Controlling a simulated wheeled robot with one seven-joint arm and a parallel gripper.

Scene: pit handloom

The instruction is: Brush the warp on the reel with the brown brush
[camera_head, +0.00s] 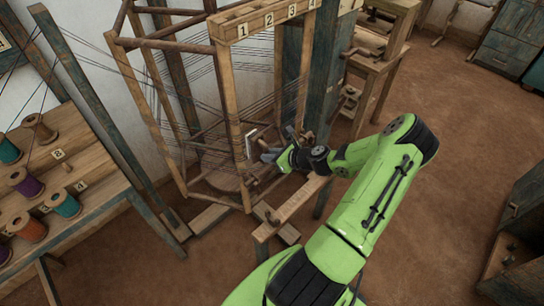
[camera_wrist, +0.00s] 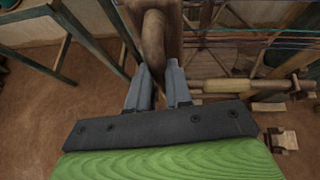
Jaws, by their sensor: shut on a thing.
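My gripper (camera_head: 271,156) is at the near side of the wooden reel (camera_head: 228,105), close to one of its upright posts. In the wrist view, the fingers of my gripper (camera_wrist: 158,72) are closed around the brown wooden handle of the brush (camera_wrist: 153,42). The handle points away from the fingers, toward the top of that view. In the head view the brush is small and partly hidden by my gripper. The dark threads of the warp (camera_head: 272,98) run round the reel. Whether the bristles touch the warp cannot be told.
A wooden table (camera_head: 95,190) with several coloured thread spools stands at the left. A numbered wooden bar (camera_head: 262,22) tops the reel. A low wooden beam (camera_head: 290,205) lies beneath my gripper.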

